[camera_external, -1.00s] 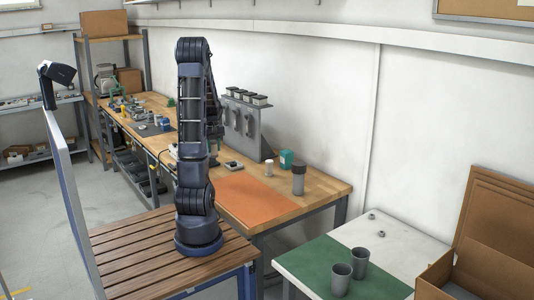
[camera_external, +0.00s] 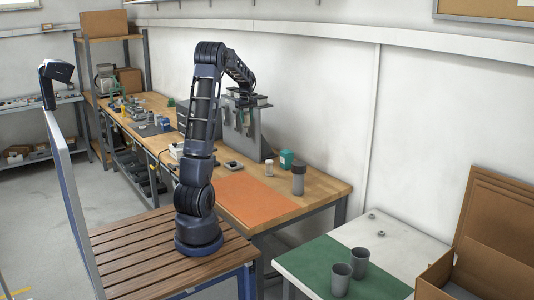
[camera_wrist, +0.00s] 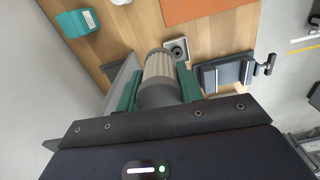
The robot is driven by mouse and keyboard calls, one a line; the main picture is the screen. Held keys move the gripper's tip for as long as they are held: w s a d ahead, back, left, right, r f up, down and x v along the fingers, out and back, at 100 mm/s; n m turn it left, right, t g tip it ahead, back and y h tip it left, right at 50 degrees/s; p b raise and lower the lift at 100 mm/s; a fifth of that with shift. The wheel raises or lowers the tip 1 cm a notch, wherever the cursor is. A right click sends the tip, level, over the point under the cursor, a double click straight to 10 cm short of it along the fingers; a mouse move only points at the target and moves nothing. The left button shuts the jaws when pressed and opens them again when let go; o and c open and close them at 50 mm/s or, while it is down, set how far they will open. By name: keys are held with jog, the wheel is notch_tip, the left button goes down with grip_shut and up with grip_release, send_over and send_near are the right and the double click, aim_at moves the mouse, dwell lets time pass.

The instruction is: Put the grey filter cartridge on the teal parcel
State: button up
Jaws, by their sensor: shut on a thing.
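The grey filter cartridge (camera_wrist: 158,68) has a pale ribbed body and a darker grey end. It sits between the teal fingers of my gripper (camera_wrist: 158,88) in the wrist view, and the gripper is shut on it. In the external view my gripper (camera_external: 243,112) is beside the grey upright stand, and the cartridge is too small there to make out clearly. The teal parcel (camera_external: 286,159) stands on the wooden bench near the wall.
The grey stand (camera_external: 262,133) rises close by my gripper. A grey canister (camera_external: 298,178) and a small white container (camera_external: 269,168) stand near the parcel. An orange mat (camera_external: 252,199) lies clear at the bench front.

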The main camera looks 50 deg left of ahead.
jog(key=w+d+r, duration=0.2)
jog(key=w+d, duration=0.2)
jog(key=w, duration=0.7)
jog(key=r, duration=0.2)
send_over(287, 152)
jog(key=shift+n, duration=0.4)
jog(key=f, duration=2)
jog(key=shift+w+a, duration=0.2)
jog(key=shift+a, duration=0.1)
jog(key=o, duration=1)
jog(key=shift+f, duration=0.1)
jog(key=shift+o, duration=0.2)
